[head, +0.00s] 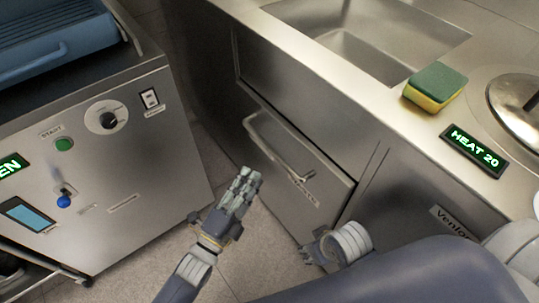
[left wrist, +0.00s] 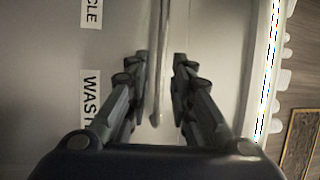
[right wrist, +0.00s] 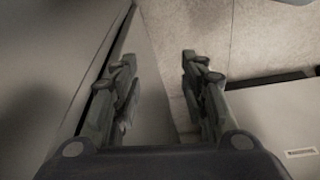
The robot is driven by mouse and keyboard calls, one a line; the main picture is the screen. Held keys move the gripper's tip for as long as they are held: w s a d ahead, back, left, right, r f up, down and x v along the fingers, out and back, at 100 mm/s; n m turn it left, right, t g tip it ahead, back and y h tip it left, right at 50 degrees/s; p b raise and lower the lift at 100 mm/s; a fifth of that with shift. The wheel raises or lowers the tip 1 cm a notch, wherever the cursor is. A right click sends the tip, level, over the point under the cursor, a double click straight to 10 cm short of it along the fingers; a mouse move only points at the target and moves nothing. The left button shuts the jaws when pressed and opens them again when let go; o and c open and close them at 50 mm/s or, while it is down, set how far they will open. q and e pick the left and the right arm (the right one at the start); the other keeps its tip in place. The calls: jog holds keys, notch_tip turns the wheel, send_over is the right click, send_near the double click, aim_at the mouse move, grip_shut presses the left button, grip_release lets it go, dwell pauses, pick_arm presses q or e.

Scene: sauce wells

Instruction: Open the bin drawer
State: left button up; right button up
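The bin drawer (head: 285,187) is a grey metal front below the sink counter. I cannot tell if it stands slightly ajar. Its pale bar handle (head: 279,150) runs across the upper part. In the left wrist view the handle (left wrist: 160,60) lies in line with the gap between the fingers, beside the "WASTE" label (left wrist: 90,98). My left gripper (head: 246,176) is open just in front of the drawer; contact with the handle cannot be made out. My right gripper (head: 309,252) is low by the drawer's bottom right; in the right wrist view it is open and empty (right wrist: 157,60).
A steel machine (head: 110,160) with buttons and a blue tray (head: 50,40) stands on the left. A sink (head: 370,40), a sponge (head: 436,85), a "HEAT 20" display (head: 474,150) and a lidded pot (head: 515,105) are on the counter. Floor (head: 235,265) shows between the units.

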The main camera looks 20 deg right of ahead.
aim_at(270, 147)
pick_arm(q)
jog(key=shift+b+x, duration=0.7)
jog(key=shift+x, duration=4.65)
pick_arm(e)
jog(key=shift+v, duration=2.85)
pick_arm(q)
jog(key=shift+r, duration=0.2)
pick_arm(e)
jog(key=shift+w, duration=0.15)
pick_arm(q)
grip_shut()
